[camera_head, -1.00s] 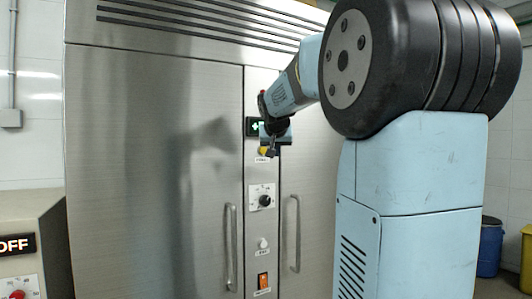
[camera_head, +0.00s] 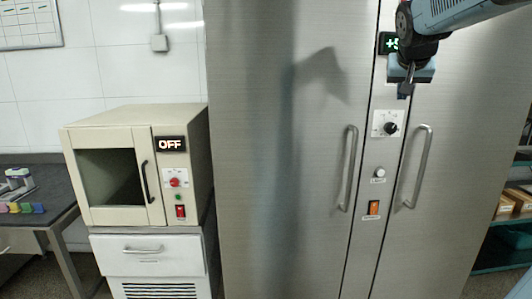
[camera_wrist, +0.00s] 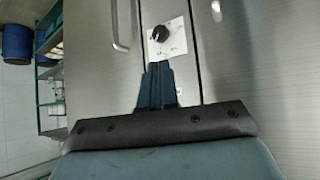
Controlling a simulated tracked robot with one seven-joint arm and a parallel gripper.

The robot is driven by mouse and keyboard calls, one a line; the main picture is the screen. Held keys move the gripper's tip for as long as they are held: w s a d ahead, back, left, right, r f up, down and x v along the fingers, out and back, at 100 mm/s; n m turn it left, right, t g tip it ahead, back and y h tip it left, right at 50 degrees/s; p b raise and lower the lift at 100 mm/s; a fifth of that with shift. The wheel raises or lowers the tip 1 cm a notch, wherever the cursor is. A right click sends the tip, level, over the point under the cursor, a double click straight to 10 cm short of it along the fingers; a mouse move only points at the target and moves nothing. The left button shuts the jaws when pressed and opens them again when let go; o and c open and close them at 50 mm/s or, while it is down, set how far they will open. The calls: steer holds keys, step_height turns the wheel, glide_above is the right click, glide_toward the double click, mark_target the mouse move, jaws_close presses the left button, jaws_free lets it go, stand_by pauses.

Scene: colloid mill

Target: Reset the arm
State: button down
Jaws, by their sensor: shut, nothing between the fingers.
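My gripper (camera_head: 405,88) is at the upper right in the head view, at the end of my blue and black arm. Its fingers are together and empty, pointing down. It appears in front of the steel cabinet's control strip, above the black knob (camera_head: 391,128). In the wrist view the closed fingers (camera_wrist: 158,72) point toward the same knob (camera_wrist: 160,34) on its white plate. I cannot tell how far the fingertips are from the cabinet, but no contact shows.
A tall steel cabinet (camera_head: 285,180) with two vertical handles (camera_head: 349,168) fills the middle. A beige oven (camera_head: 128,185) reading OFF stands on a white drawer unit (camera_head: 148,256) at left. A dark table (camera_head: 32,220) is far left. Shelves (camera_head: 505,232) stand at right.

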steer(key=s+a+f+n+g+y, duration=0.1)
steer(key=s+a+f+n+y, duration=0.1)
steer(key=s+a+f, duration=0.4)
steer(key=s+a+f+n+g+y, duration=0.1)
steer(key=s+a+f, duration=0.5)
steer(key=s+f, duration=0.6)
steer(key=s+n+g, duration=0.1)
steer(key=s, duration=0.5)
steer(key=shift+a+f+y, duration=0.25)
steer(key=shift+a+y, duration=0.05)
steer(key=shift+y, duration=0.1)
